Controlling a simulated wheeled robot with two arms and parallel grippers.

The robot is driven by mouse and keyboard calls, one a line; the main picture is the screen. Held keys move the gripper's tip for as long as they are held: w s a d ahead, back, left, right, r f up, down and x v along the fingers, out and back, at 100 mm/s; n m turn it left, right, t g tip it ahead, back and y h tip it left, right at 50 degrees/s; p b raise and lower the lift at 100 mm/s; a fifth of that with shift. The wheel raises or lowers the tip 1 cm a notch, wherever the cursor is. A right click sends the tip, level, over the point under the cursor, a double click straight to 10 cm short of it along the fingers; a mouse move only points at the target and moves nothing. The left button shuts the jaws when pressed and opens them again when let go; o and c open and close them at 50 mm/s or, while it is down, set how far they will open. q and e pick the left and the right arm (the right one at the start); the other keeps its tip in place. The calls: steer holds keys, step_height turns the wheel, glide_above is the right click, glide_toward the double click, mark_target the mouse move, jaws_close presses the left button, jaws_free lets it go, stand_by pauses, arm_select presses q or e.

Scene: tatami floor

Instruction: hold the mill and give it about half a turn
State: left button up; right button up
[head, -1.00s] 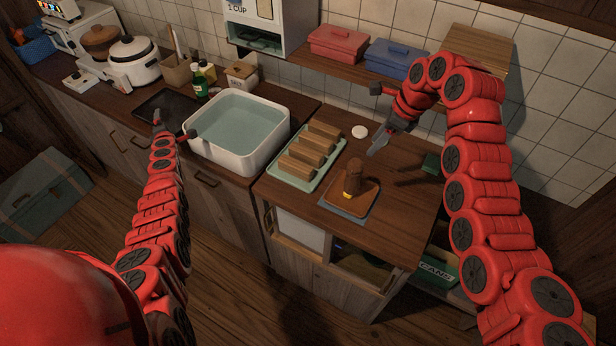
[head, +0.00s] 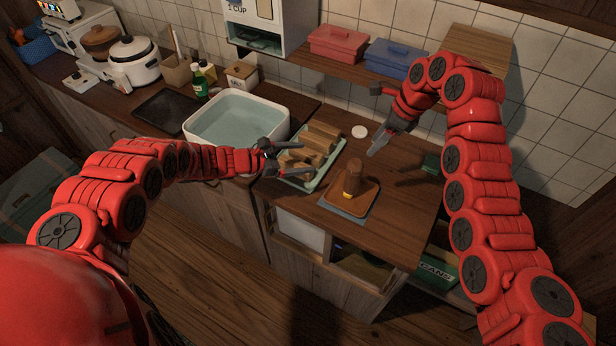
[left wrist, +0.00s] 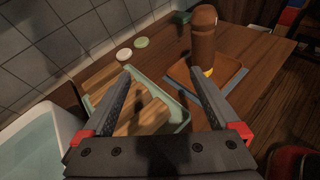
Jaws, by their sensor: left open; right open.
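The mill (head: 352,178) is a brown wooden piece with a rounded top and a yellow band low down. It stands upright on a brown wooden tray (head: 367,198) on the counter. In the left wrist view the mill (left wrist: 204,38) stands beyond the right finger. My left gripper (head: 305,158) is open and empty, over the green tray of wooden blocks, left of the mill and apart from it. Its fingers (left wrist: 160,80) spread wide in the left wrist view. My right gripper (head: 377,146) is behind the mill, above the counter, apart from it.
The pale green tray (head: 334,162) holds several wooden blocks. A white basin of water (head: 283,135) stands to its left. A white disc (head: 359,132) lies behind. A blue-grey mat (head: 347,214) is under the mill's tray. Red (head: 337,42) and blue (head: 396,60) boxes sit on the shelf.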

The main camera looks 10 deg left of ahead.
mark_target(353, 179)
arm_select(q)
steer(key=s+d+f+g+h, duration=0.1)
steer(key=s+d+g, duration=0.1)
steer(key=s+d, duration=0.3)
steer(key=x, duration=1.5)
steer(key=shift+w+d+f, duration=0.2)
steer(key=shift+f, duration=0.2)
jaws_close()
